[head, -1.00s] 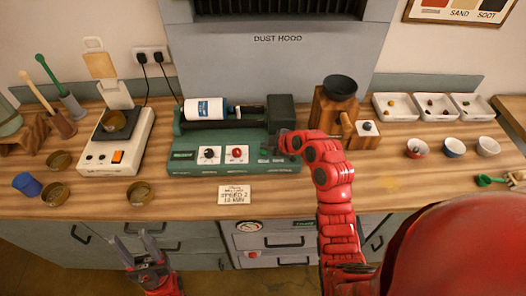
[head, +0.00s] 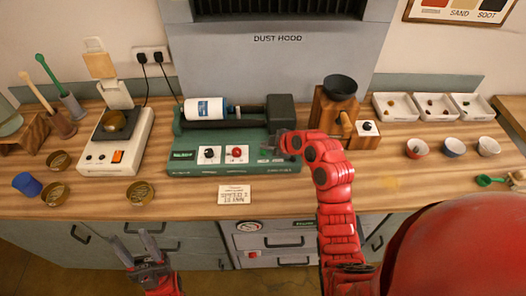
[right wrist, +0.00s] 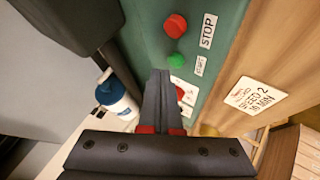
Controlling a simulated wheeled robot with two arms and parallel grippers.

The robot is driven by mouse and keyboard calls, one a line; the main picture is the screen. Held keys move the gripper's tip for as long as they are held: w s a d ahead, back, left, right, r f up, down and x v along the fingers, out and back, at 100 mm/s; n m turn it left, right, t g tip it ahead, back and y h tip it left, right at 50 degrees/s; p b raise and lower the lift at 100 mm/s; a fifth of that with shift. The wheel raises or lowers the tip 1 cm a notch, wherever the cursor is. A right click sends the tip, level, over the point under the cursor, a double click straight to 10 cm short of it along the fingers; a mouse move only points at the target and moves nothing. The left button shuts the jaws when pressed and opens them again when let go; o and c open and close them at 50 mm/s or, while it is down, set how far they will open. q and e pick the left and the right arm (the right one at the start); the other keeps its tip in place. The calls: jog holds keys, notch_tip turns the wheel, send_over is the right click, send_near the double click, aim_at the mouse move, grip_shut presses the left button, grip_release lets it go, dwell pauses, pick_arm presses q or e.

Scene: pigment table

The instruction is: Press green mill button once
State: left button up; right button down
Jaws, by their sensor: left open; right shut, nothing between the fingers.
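The green mill (head: 225,168) stands on the bench with a white jar (head: 205,110) lying on its rollers. In the right wrist view its green start button (right wrist: 175,59) is plain, between a red stop button (right wrist: 175,25) and a red knob (right wrist: 180,94). My right gripper (right wrist: 160,74) is shut and empty, its tips just short of the green button in that view; contact cannot be told. In the head view the right gripper (head: 275,147) hovers over the panel's right end and partly hides the buttons. My left gripper (head: 134,240) is open and empty before the bench front.
A label card (head: 234,195) lies in front of the mill. A scale (head: 117,142) stands left, a wooden grinder (head: 334,108) right, near my right forearm. White trays (head: 397,107) stand back right.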

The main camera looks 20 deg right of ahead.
jog(key=shift+f+b, duration=0.4)
jog(key=shift+b, duration=0.35)
